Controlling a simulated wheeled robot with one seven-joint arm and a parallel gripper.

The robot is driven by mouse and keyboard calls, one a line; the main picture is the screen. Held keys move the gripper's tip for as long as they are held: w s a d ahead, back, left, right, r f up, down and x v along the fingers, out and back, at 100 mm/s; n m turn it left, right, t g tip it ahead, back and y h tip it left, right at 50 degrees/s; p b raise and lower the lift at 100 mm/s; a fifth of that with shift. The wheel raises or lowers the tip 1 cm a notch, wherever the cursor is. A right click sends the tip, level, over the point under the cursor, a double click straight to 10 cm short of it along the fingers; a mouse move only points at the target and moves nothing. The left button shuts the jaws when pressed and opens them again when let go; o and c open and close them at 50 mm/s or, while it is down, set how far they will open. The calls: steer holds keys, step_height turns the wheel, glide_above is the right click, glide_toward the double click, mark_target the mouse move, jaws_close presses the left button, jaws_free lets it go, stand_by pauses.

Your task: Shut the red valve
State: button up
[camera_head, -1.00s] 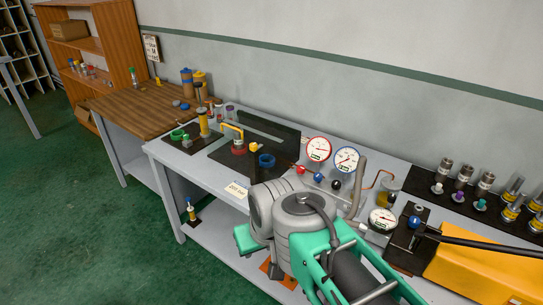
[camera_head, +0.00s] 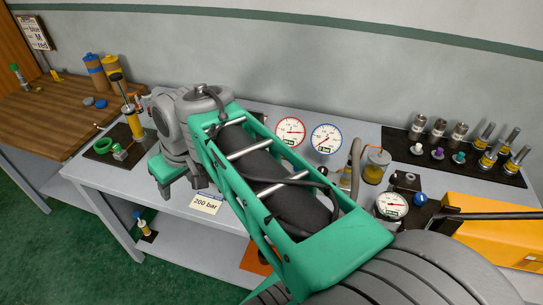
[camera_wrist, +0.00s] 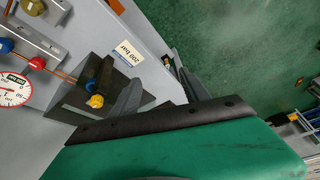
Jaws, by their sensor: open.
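The red valve's round knob (camera_wrist: 37,63) shows at the left of the wrist view, on an orange-brown line. The red-rimmed gauge (camera_wrist: 14,91) is beside it, and a blue knob (camera_wrist: 6,45) is farther left. In the head view the red-rimmed gauge (camera_head: 290,132) stands against the wall, but my arm hides the red knob. My gripper (camera_wrist: 158,76) is open and empty in the wrist view. Its dark fingers are to the right of the red knob and apart from it, over the bench's front edge.
A dark block with yellow (camera_wrist: 96,101) and blue (camera_wrist: 90,86) knobs lies between the red knob and my fingers. A 200 bar card (camera_head: 206,203) is at the bench front. A blue-rimmed gauge (camera_head: 326,138), glass jar (camera_head: 375,166) and yellow box (camera_head: 495,235) stand to the right.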

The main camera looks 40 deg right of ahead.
steer(key=w+d+f+n+y+b, duration=0.1)
steer(key=w+d+f+b, duration=0.25)
steer(key=d, duration=0.75)
steer(key=w+d+f+n+b, duration=0.1)
steer(key=w+d+f+b, duration=0.2)
steer(key=d, duration=0.8)
steer(key=s+d+f+n+b, duration=0.1)
steer(key=s+d+f, duration=0.15)
steer(key=d, duration=0.45)
steer(key=s+d+f+n+b, duration=0.15)
steer(key=s+d, duration=0.25)
steer(key=d, duration=0.4)
steer(key=b+x, duration=0.1)
steer(key=x, duration=0.1)
steer(key=b+x, duration=0.1)
steer(key=x, duration=0.2)
steer(key=a+b+x, duration=0.1)
steer(key=b+x, duration=0.1)
steer(key=shift+s+f, duration=0.15)
steer(key=shift+f, duration=0.35)
jaws_close()
